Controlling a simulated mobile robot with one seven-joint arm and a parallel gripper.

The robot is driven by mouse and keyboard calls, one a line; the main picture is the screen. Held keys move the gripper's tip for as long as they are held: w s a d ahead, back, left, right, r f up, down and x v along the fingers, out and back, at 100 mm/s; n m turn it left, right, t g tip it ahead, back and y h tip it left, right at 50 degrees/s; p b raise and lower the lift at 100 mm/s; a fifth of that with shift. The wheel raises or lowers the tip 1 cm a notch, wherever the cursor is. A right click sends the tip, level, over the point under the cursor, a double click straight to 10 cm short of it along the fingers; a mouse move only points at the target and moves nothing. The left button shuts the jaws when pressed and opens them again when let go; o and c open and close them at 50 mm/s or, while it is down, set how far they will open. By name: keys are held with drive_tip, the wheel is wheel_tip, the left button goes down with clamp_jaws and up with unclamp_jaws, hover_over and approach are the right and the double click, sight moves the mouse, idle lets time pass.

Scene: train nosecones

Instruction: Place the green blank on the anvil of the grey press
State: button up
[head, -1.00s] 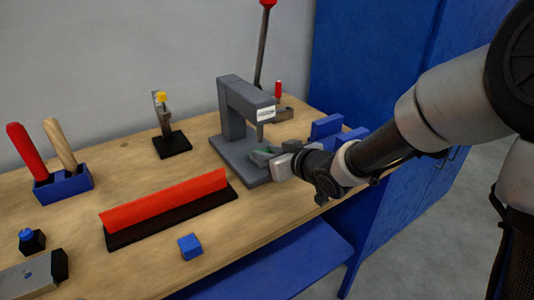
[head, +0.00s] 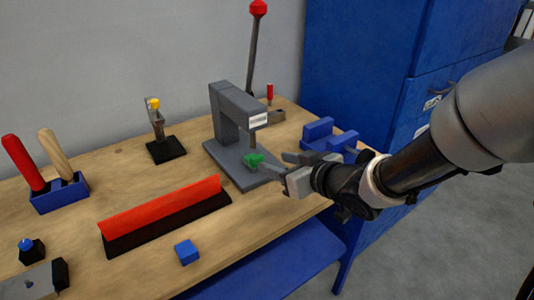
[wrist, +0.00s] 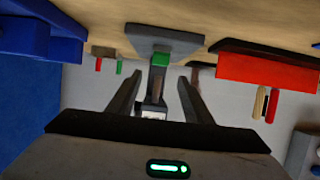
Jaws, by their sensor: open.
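The grey press (head: 224,125) stands at the back of the bench, its ram above its flat base. The green blank (head: 253,160) rests at the base below the ram; the anvil under it cannot be made out separately. My gripper (head: 273,162) is open and empty, to the right of the blank at the base's right side. In the wrist view the green blank (wrist: 160,60) shows against the press base (wrist: 163,35), beyond the tips of my open gripper (wrist: 159,77), apart from both fingers.
A blue block-like fixture (head: 325,135) stands right of the press. A red bar on a black base (head: 165,210) and a small blue cube (head: 187,251) lie in front of it. A black stand with a yellow top (head: 166,150) is to its left. The press lever (head: 252,55) rises behind.

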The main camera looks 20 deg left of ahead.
drive_tip(key=shift+p+v, duration=0.4)
drive_tip(key=shift+v, duration=1.25)
